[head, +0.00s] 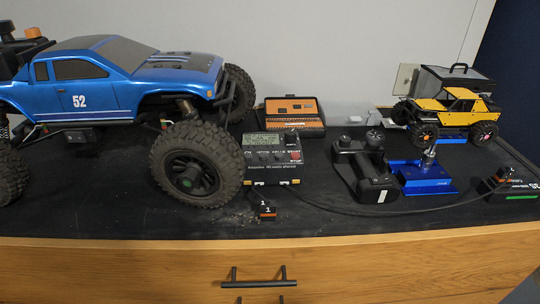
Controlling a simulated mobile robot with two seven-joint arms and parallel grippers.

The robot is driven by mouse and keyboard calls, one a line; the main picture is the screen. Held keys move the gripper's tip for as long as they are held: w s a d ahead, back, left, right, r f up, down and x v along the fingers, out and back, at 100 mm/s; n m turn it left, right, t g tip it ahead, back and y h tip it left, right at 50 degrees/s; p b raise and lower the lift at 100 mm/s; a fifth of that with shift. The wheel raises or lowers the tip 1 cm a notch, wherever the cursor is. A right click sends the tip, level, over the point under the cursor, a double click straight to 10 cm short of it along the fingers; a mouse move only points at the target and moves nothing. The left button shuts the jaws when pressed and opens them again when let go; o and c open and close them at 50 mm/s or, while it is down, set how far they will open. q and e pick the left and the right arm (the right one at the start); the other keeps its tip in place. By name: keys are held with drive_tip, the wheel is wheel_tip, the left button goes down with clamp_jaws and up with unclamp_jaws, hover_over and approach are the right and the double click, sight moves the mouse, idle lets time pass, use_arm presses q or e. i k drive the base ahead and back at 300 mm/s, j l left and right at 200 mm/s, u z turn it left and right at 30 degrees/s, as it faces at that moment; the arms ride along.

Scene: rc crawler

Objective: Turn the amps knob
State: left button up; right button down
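The charger (264,175), a dark box with a greenish display (265,139), stands mid-bench just right of the blue truck's front wheel. Its front panel (273,157) has a row of small knobs or buttons with labels above them, and a red part (296,156) at the right. The labels are too small to read, so I cannot tell which one is the amps knob or how it is set. Neither of my grippers shows in this view.
A large blue truck (150,85) fills the left, its tyre (195,172) close beside the charger. An open black case (294,110) lies behind. A black controller (365,172), blue stand (425,178) and yellow crawler (452,112) stand right. A cable crosses the bench's front (350,225).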

sight(289, 134)
drive_tip(key=l+z, duration=0.65)
drive_tip(key=l, duration=0.25)
drive_tip(key=l+z, duration=0.35)
drive_tip(key=i+l, duration=0.05)
